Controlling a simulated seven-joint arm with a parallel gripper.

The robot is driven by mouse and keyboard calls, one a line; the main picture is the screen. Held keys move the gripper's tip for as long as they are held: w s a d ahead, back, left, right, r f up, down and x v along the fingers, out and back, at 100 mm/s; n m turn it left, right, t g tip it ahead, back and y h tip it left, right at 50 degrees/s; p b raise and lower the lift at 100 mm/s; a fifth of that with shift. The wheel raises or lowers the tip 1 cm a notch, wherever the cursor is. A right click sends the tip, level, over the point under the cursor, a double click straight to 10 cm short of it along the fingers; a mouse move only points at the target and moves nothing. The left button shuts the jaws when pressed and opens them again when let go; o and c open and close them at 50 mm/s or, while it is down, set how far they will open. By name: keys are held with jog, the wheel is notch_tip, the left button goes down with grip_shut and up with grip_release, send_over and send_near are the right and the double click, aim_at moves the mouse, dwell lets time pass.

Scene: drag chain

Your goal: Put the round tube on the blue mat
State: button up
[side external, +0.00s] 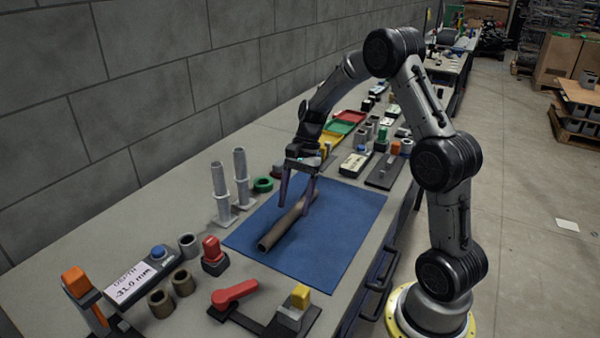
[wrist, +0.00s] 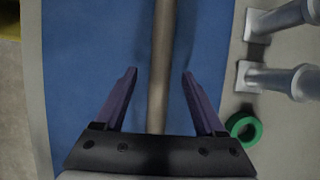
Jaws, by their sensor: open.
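A brown round tube (side external: 283,226) lies on the blue mat (side external: 345,222) in the side view. In the wrist view the tube (wrist: 159,70) runs lengthwise up the middle of the picture, over the blue mat (wrist: 90,60). My gripper (side external: 296,200) is above the tube, pointing down, with a finger to each side of it. In the wrist view my gripper (wrist: 160,75) is open, and a gap shows between each finger and the tube. Whether the fingertips reach down beside the tube or stay above it, I cannot tell.
Two upright grey posts (side external: 219,185) and a green ring (side external: 263,184) stand beside the mat. A red block (side external: 213,252), a red lever (side external: 235,292) and short tube pieces (side external: 160,302) are at the near end. Trays and blocks fill the far end. Much of the mat is bare.

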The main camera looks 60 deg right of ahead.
jog(key=v, duration=1.1)
jog(key=shift+r, duration=0.25)
jog(key=s+a+r+n+t+h, duration=0.2)
jog(key=s+a+r+n, duration=0.5)
jog(key=a+r, duration=0.55)
jog(key=s+a+f+n+t+h, duration=0.1)
jog(key=s+f+n, duration=0.3)
jog(key=s, duration=0.3)
jog(key=s+a+f+n+t+h, duration=0.1)
jog(key=s+a+f+n+t, duration=0.1)
jog(key=s+f+n, duration=0.2)
jog(key=s+n, duration=0.3)
jog(key=shift+a+t+h, duration=0.3)
jog(key=shift+r, duration=0.1)
